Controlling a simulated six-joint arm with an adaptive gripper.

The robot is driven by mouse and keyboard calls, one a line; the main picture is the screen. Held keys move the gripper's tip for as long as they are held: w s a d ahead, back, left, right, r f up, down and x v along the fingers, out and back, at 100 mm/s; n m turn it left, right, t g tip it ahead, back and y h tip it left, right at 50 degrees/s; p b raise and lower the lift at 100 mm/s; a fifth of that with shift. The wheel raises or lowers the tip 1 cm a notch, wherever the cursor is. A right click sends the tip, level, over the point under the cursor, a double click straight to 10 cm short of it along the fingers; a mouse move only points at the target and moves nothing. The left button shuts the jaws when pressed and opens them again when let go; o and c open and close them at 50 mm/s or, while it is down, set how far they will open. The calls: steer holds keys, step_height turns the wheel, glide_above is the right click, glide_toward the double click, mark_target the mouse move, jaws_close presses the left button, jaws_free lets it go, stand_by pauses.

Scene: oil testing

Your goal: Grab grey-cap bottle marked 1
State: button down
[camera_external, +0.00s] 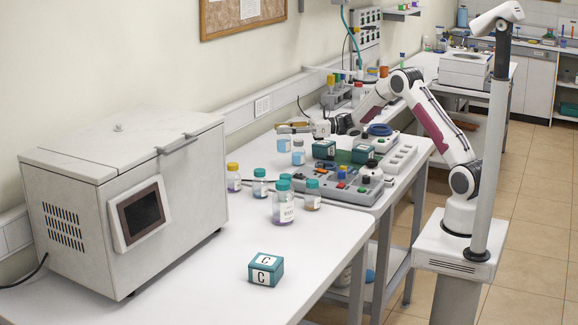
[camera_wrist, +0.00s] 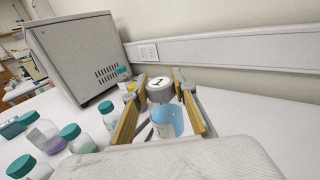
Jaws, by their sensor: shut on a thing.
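The grey-cap bottle (camera_wrist: 164,120) has a "1" on its cap and blue contents. In the wrist view it stands between the two yellow-lined fingers of my gripper (camera_wrist: 160,80), which is shut on it. In the external view my gripper (camera_external: 296,127) is by the wall at the back of the table, with the blue-filled bottle (camera_external: 284,145) just below the fingers. The bottle's cap is mostly hidden by the gripper there. I cannot tell whether its base touches the table.
A teal-cap bottle (camera_external: 298,153) stands close to the right. More teal-cap bottles (camera_external: 284,205) and a yellow-cap bottle (camera_external: 234,178) stand nearer the front. A large grey machine (camera_external: 110,200) is at left. A teal C box (camera_external: 266,269) sits on the front table.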

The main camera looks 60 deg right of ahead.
steer(key=shift+r, duration=0.45)
stand_by(0.3)
